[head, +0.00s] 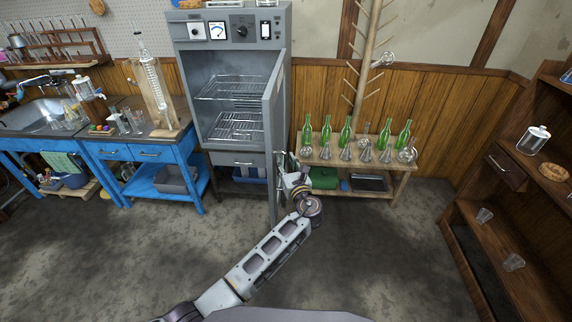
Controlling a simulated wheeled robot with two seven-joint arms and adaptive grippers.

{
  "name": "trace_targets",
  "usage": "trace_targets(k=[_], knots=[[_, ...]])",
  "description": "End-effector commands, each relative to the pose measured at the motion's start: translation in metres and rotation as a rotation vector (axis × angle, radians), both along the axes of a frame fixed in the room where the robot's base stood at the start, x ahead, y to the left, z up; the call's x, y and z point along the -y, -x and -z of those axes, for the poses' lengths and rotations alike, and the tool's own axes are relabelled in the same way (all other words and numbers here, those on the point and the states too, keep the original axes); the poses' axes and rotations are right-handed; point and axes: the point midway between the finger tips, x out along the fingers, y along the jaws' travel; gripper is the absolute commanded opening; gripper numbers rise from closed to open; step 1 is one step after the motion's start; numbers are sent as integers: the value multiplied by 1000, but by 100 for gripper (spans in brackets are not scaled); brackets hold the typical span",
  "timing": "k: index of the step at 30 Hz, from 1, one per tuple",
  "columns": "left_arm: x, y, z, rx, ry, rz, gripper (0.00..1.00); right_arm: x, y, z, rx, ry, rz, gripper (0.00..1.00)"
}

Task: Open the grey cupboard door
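The grey cupboard (185,85) stands against the back wall, with dials on its top panel. Its grey door (272,115) is swung open on the right side, pointing towards me and seen nearly edge-on. The inside shows wire racks (240,128). My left arm reaches up from the bottom, and my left gripper (284,163) is at the right, outer side of the door, near its lower part. The fingers are small and partly hidden, so I cannot tell whether they touch the door or are open. My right gripper is out of view.
A wooden bench (400,166) with green bottles and glass flasks stands right of the cupboard, close to my gripper. A blue table (185,152) with glassware stands left. Brown shelves (468,195) stand at the far right. The floor in front is clear.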

Motion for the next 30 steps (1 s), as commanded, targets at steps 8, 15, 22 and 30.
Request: trace_targets(k=[8, 15, 22, 30], knots=[[0, 0, 0, 0, 0, 0, 33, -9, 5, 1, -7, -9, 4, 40], [4, 10, 1, 0, -1, 1, 33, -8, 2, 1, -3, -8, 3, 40], [12, 33, 1, -2, 1, 1, 33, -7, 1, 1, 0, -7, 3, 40], [23, 61, 1, -1, 0, 1, 33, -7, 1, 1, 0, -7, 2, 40]])
